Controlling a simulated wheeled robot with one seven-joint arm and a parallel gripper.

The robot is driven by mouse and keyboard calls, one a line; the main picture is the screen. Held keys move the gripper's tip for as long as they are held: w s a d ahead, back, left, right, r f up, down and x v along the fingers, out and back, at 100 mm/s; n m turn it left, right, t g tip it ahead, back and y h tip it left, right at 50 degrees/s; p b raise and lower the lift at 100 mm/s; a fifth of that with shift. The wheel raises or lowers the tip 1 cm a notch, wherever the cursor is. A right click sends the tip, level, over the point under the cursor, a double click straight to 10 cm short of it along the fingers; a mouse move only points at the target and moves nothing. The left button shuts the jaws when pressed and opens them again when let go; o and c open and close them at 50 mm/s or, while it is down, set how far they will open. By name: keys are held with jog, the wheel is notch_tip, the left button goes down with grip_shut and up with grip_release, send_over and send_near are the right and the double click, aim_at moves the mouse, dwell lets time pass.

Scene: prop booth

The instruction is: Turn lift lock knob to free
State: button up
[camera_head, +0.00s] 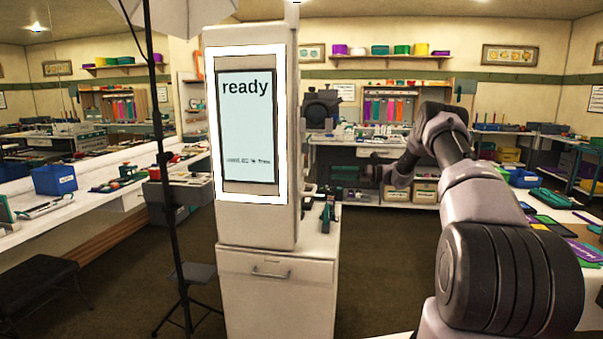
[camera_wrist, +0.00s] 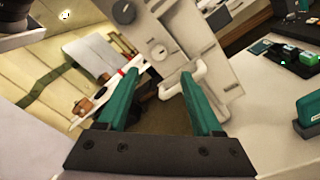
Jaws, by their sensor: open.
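In the wrist view, a pale machine panel (camera_wrist: 185,35) runs tilted across the upper middle. It carries a dark round knob (camera_wrist: 124,12) at the top edge and a smaller pale round knob (camera_wrist: 158,52) lower down. No readable label tells which is the lift lock knob. My gripper (camera_wrist: 155,76) has two teal fingers spread apart, with nothing held. The pale knob appears between and beyond the fingertips, and the dark knob lies farther up. A white loop handle (camera_wrist: 200,72) shows by the right fingertip; I cannot tell whether they touch. In the head view the knobs cannot be made out.
In the head view, a white cabinet (camera_head: 270,232) with a lit "ready" screen (camera_head: 248,125) stands left of my arm. A black stand (camera_head: 163,180) is in front of the left counter. Shelves and benches line the back. In the wrist view, a pale countertop (camera_wrist: 270,115) lies at right.

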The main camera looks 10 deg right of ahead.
aim_at(305, 172)
jog(key=x, duration=1)
jog(key=shift+a, duration=0.3)
grip_shut()
